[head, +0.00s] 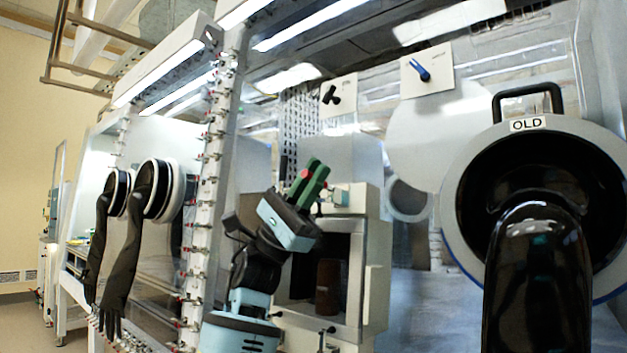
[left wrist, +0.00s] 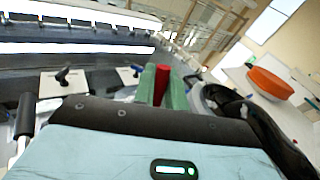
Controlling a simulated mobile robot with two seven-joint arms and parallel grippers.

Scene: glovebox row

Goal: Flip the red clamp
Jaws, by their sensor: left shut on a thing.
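My left gripper (head: 309,182) has green fingers and stands raised near the middle of the head view, in front of the glovebox window. It is shut on a small red piece (head: 305,172), taken to be the red clamp. In the left wrist view the red clamp (left wrist: 161,82) stands between the green fingers (left wrist: 163,92). Most of it is hidden by the fingers, so I cannot tell which way it is turned or whether it is attached to anything. My right gripper is not in view.
A post (head: 205,190) with several small red-tipped fittings stands left. A black lever (head: 331,96) and a blue lever (head: 423,73) sit on white plates. A port labelled OLD (head: 527,124) with a black glove (head: 538,270) is right. Black gloves (head: 128,245) hang left.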

